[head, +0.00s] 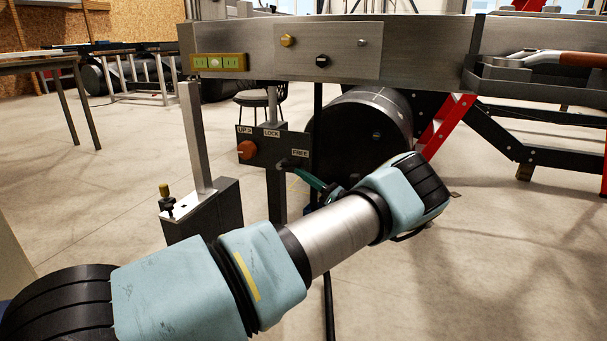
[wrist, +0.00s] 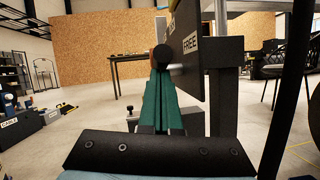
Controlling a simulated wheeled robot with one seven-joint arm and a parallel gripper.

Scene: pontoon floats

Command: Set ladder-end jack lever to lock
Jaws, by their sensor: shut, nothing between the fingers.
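The jack's dark panel (head: 270,150) carries the labels UP, LOCK and FREE. LOCK is at its top middle and FREE at its right. An orange knob (head: 247,150) sits at its left. A dark lever (head: 288,163) appears to stick out just below the FREE label, partly hidden by my fingers. My gripper (head: 299,172) has green fingers, shut and empty, with tips close to the lever. In the wrist view the panel (wrist: 190,65) is nearly edge-on, and a dark round end (wrist: 162,57) shows just beyond my fingertips (wrist: 160,75). I cannot tell whether they touch.
A metal beam (head: 430,50) with a knobbed plate runs above the panel. A large black float (head: 362,130) lies behind it. A dark hose or cable (head: 318,120) hangs close to my gripper. A post in a dark box (head: 203,210) stands at left. Open floor lies at right.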

